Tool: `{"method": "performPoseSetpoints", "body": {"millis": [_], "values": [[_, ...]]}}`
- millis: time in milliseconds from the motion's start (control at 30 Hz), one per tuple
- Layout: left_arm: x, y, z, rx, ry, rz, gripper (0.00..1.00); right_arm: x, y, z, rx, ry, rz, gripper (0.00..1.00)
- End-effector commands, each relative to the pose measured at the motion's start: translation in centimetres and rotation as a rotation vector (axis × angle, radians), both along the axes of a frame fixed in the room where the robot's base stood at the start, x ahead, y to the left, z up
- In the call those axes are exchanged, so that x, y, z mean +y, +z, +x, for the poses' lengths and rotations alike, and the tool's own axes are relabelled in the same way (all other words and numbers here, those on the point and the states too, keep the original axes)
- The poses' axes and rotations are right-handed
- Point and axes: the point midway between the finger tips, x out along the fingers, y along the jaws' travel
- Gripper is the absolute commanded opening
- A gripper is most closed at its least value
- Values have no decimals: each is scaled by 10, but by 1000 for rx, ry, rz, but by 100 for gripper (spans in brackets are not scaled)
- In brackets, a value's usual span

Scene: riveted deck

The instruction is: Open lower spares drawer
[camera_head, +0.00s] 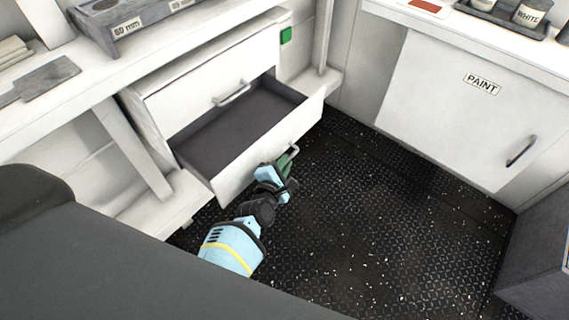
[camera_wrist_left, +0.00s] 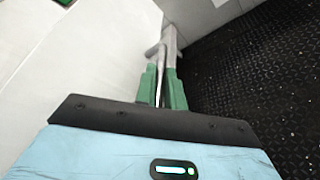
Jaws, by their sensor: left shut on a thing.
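The lower spares drawer (camera_head: 262,148) is pulled well out from under the white bench, and its grey inside looks empty. The upper drawer (camera_head: 208,92) above it is closed, with a metal bar handle (camera_head: 232,93). My left gripper (camera_head: 289,158) is at the lower drawer's front. Its green fingers are shut on the lower drawer's metal handle (camera_head: 293,149). In the left wrist view the gripper (camera_wrist_left: 163,82) has the handle (camera_wrist_left: 168,45) between its fingers, beside the white drawer front (camera_wrist_left: 95,50). My right gripper is not in view.
A white cabinet labelled PAINT (camera_head: 450,105) stands at the right with a dark handle. A grey box (camera_head: 540,255) is at the lower right. The dark riveted floor (camera_head: 370,220) between is clear. A labelled tray (camera_head: 130,20) sits on the bench.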

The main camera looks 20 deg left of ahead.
Motion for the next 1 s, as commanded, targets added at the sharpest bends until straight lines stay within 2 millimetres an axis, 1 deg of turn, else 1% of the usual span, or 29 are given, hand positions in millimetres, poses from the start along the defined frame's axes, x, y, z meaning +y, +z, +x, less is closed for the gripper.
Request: {"method": "performPoseSetpoints", "body": {"millis": [100,133,200,300,567,667,767,900,1000], "values": [[0,0,0,1,-1,0,0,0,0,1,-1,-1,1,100],[0,0,0,1,-1,0,12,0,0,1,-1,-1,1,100],[0,0,0,1,-1,0,21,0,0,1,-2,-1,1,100],[0,0,0,0,0,0,33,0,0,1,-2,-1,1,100],[0,0,0,0,0,0,33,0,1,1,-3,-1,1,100],[1,1,-5,1,0,0,33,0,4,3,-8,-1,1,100],[1,5,-14,1,-1,0,33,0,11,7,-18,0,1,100],[1,11,-34,-2,0,1,33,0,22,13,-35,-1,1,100],[1,15,-49,-2,0,0,33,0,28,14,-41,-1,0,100]]}}
